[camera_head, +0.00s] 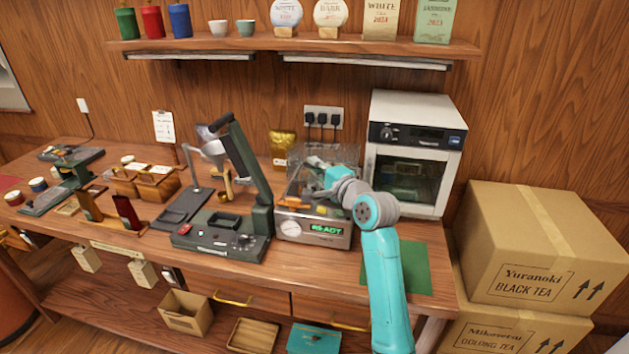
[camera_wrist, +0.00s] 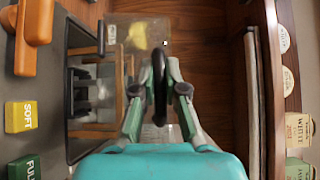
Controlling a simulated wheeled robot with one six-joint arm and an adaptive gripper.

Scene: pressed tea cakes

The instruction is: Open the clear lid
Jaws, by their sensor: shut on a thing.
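The clear lid (camera_head: 345,154) belongs to a metal machine (camera_head: 289,228) with a green READY display. In the head view the lid shows as a see-through panel behind my gripper, partly hidden by it; its exact angle is hard to tell. My gripper (camera_head: 314,163) is over the top of the machine. In the wrist view my gripper (camera_wrist: 158,70) has its two fingers shut on a dark bar-like handle (camera_wrist: 159,95), one finger on each side. The machine's inside shows to the left in that view.
A dark green press (camera_head: 258,220) with a tall raised arm stands close left of the machine. A white oven (camera_head: 419,107) stands close right. A gold bag (camera_head: 283,143) is behind. A shelf (camera_head: 290,43) runs above. Yellow SOFT (camera_wrist: 23,117) and green FULL (camera_wrist: 20,168) buttons show in the wrist view.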

